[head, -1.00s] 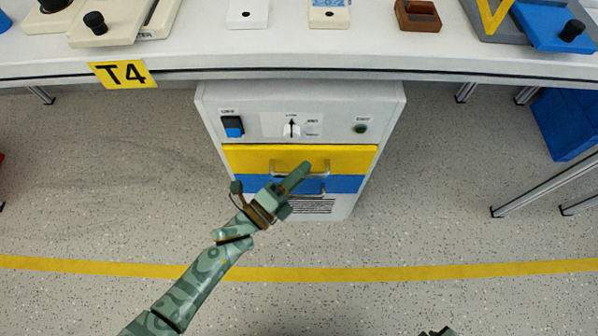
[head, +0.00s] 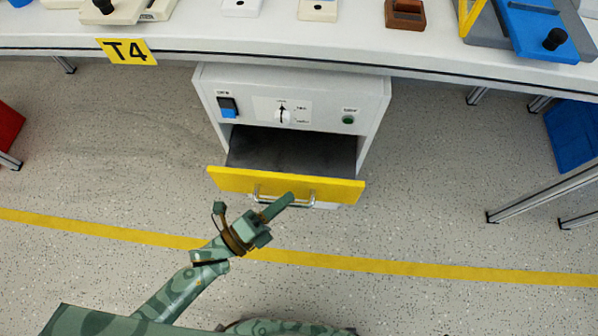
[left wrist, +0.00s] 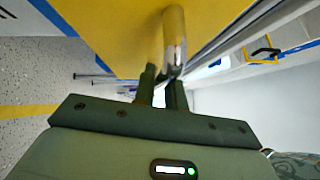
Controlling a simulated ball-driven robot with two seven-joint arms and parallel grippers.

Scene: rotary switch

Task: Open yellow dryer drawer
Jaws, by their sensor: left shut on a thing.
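The yellow drawer (head: 230,181) of the white dryer cabinet (head: 372,110) is pulled out, and its dark empty inside (head: 290,148) shows. A silver bar handle (head: 310,197) is on its front. My left gripper (head: 280,205) is at the handle and is shut on it. In the left wrist view the fingers (left wrist: 160,90) close around the metal handle (left wrist: 174,45), with the yellow drawer front (left wrist: 110,35) beside it. The blue drawer below is hidden by the yellow one. My right gripper is not in view.
The cabinet's panel has a blue switch (head: 228,107), a white rotary knob (head: 282,115) and a green button (head: 348,119). A white table (head: 300,45) with several items overhangs it. A blue bin (head: 573,135) stands at right. The floor in front is clear.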

